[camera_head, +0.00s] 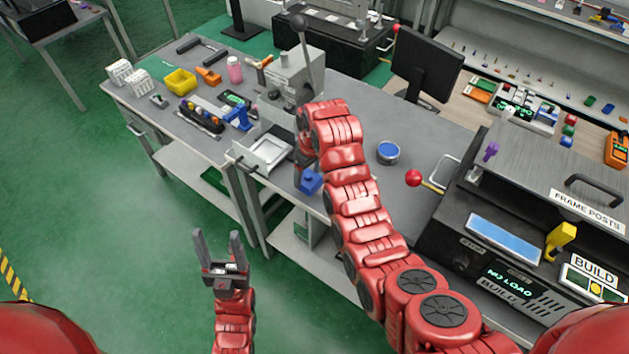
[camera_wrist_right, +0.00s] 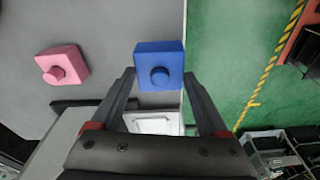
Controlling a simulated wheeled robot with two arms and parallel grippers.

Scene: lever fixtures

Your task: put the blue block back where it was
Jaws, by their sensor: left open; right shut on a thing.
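The blue block (camera_head: 310,182), with a round knob on top, is near the front edge of the grey bench, just below my right gripper (camera_head: 304,164). In the right wrist view the blue block (camera_wrist_right: 158,58) sits between the fingertips of my right gripper (camera_wrist_right: 158,88), which is shut on it. I cannot tell whether it touches the bench. A pink block (camera_wrist_right: 64,66) with a knob is to its left in that view; my right arm seems to hide it in the head view. My left gripper (camera_head: 220,250) is open and empty, in front of the bench over the floor.
A pale tray (camera_head: 268,150) is left of the blue block at the bench edge. A grey lever fixture (camera_head: 296,75) stands behind. A round blue-topped tin (camera_head: 388,151) and a red-balled lever (camera_head: 414,178) are right of my arm. A black machine (camera_head: 490,262) fills the right.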

